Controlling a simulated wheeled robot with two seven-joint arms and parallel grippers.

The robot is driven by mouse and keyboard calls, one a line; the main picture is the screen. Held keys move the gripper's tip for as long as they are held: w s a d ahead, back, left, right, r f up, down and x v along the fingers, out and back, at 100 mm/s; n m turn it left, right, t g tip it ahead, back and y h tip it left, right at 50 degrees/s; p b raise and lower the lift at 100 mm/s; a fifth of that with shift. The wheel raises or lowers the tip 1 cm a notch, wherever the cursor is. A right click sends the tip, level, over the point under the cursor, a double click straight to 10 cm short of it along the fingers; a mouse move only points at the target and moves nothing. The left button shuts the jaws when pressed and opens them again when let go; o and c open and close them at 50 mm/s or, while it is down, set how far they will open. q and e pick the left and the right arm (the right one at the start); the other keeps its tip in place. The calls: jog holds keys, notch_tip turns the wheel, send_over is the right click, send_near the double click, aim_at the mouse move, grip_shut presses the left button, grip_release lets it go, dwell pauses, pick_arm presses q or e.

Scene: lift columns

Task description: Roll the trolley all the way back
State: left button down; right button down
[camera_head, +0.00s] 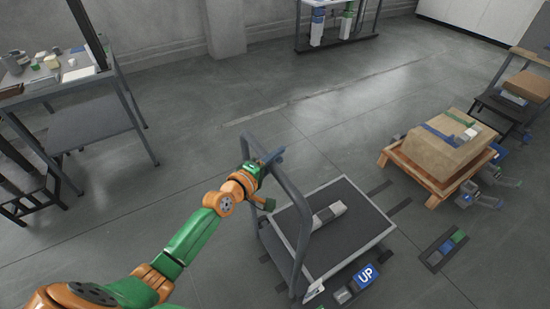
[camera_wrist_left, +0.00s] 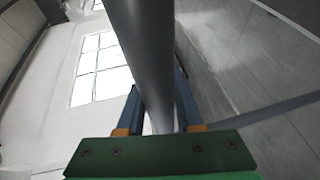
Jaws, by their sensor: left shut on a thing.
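The trolley has a dark flat deck (camera_head: 325,245) with a pale rim and a grey tube handle (camera_head: 294,190) along its left side. A light grey block (camera_head: 329,214) lies on the deck. My left gripper (camera_head: 270,158) is at the upper part of the handle. In the left wrist view the grey handle tube (camera_wrist_left: 145,50) runs between the two blue fingers (camera_wrist_left: 158,105), and they are shut on it. My right gripper is not in view.
A wooden pallet (camera_head: 432,186) with a cardboard box (camera_head: 440,150) stands to the right. A blue UP button panel (camera_head: 366,276) lies by the deck's front edge. A cluttered workbench (camera_head: 62,85) stands at left. Open grey floor (camera_head: 300,110) lies beyond the trolley.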

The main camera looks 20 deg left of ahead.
pick_arm(q)
jog(key=shift+f, duration=0.2)
jog(key=c, duration=0.6)
grip_release()
jog(key=shift+s+a, duration=0.1)
jog(key=shift+a+r, duration=0.1)
jog(key=p+v, duration=0.1)
jog(key=v, duration=0.6)
jog(key=shift+s, duration=0.1)
